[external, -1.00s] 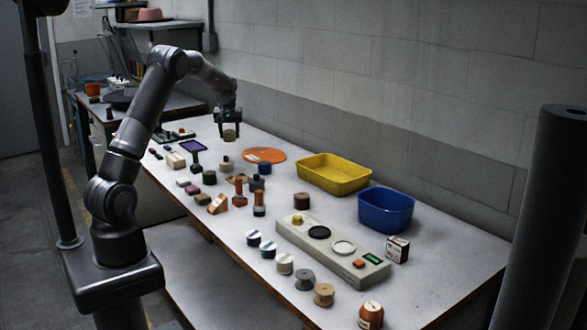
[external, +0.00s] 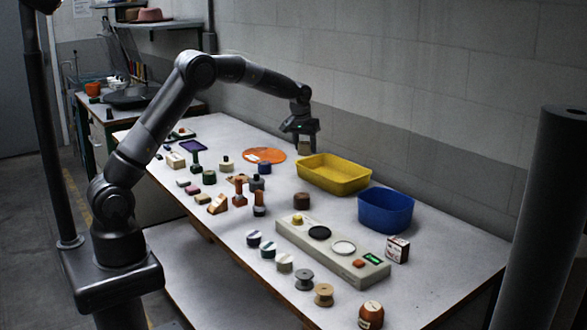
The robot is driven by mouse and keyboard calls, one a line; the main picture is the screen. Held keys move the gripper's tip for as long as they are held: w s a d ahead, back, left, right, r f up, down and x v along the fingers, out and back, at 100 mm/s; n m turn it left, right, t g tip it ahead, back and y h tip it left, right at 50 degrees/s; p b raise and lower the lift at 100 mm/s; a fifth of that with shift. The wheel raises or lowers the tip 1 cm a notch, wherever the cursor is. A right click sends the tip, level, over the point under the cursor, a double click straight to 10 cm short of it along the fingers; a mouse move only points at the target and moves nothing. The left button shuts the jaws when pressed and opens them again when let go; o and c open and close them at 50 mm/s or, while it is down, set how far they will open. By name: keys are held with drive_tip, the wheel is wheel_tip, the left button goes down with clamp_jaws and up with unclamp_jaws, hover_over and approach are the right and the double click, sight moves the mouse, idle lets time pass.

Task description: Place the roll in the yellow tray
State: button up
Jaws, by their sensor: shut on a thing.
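The yellow tray (external: 345,187) is an open rectangular bin near the back edge of the table, against the wall side. My gripper (external: 304,142) is shut on a small tan-grey roll (external: 307,146), which is mostly hidden by the fingers and shows only in part. The gripper points down, and in the picture it sits just above the tray's far left corner. The roll is held above table height; how far it overlaps the tray from above I cannot tell.
A blue bin (external: 386,212) stands right of the tray. A grey control panel (external: 333,250) with buttons lies in front. An orange disc (external: 264,155) lies left of the tray. Several spools, stamps and blocks crowd the table's front and left.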

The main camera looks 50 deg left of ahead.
drive_tip(key=d+m, duration=0.2)
drive_tip(key=d, duration=1.2)
drive_tip(key=shift+h, duration=0.3)
drive_tip(key=w+a+f, duration=0.2)
drive_tip(key=a, duration=0.1)
drive_tip(key=w+a+f, duration=0.2)
drive_tip(key=a, duration=0.1)
drive_tip(key=w+a+f, duration=0.2)
drive_tip(key=a, duration=0.1)
drive_tip(key=shift+w+a+f, duration=0.2)
drive_tip(key=shift+f, duration=2.15)
drive_tip(key=shift+f, duration=0.15)
drive_tip(key=o, duration=1)
drive_tip(key=shift+c, duration=0.2)
